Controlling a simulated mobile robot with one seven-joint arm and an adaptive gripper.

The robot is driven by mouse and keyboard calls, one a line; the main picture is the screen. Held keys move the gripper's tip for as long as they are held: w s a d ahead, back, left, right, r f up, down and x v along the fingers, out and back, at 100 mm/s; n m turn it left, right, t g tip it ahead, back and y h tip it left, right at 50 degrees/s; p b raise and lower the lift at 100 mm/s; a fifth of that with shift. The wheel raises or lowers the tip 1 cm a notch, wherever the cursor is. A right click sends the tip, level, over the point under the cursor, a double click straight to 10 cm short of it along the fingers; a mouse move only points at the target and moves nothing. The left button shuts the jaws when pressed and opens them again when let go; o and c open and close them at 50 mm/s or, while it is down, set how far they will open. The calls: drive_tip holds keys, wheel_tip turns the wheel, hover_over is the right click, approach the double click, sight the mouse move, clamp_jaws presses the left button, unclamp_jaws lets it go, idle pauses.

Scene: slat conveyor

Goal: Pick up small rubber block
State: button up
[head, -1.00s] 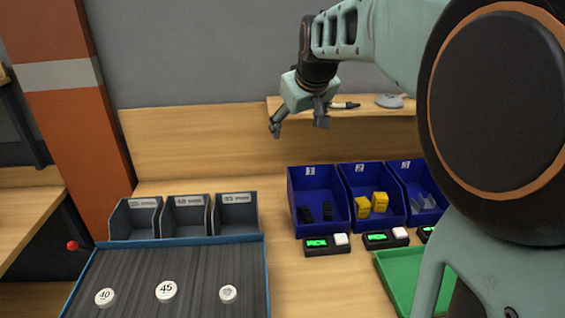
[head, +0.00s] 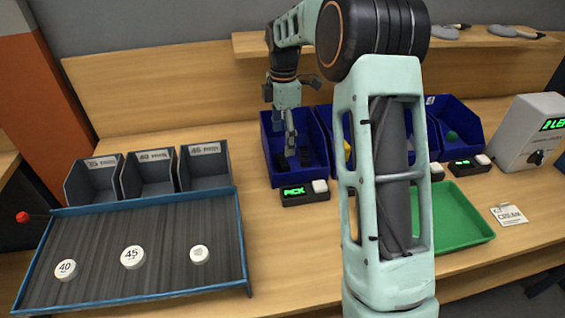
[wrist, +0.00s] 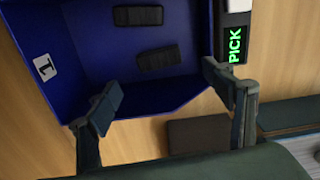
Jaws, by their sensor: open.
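Two small black blocks, which look like the rubber blocks, lie in the blue bin marked 1 (head: 268,135). In the wrist view one block (wrist: 138,16) is by the far side and the other block (wrist: 158,57) lies nearer my fingers, slightly tilted in the picture. My gripper (head: 290,148) is over bin 1, pointing down. In the wrist view my gripper (wrist: 163,93) has its fingers wide apart, with nothing between them, and the blocks lie beyond the fingertips.
A unit with a green PICK display (head: 293,191) stands in front of bin 1. More blue bins stand to the right, partly behind my arm. A green tray (head: 465,235) lies right. A slat conveyor (head: 180,225) with white round pieces and grey bins is left.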

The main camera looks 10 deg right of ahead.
sight(283, 160)
wheel_tip(283, 160, down, 8)
drive_tip(key=shift+f+p, duration=0.15)
drive_tip(key=shift+p, duration=0.2)
drive_tip(key=c, duration=1.3)
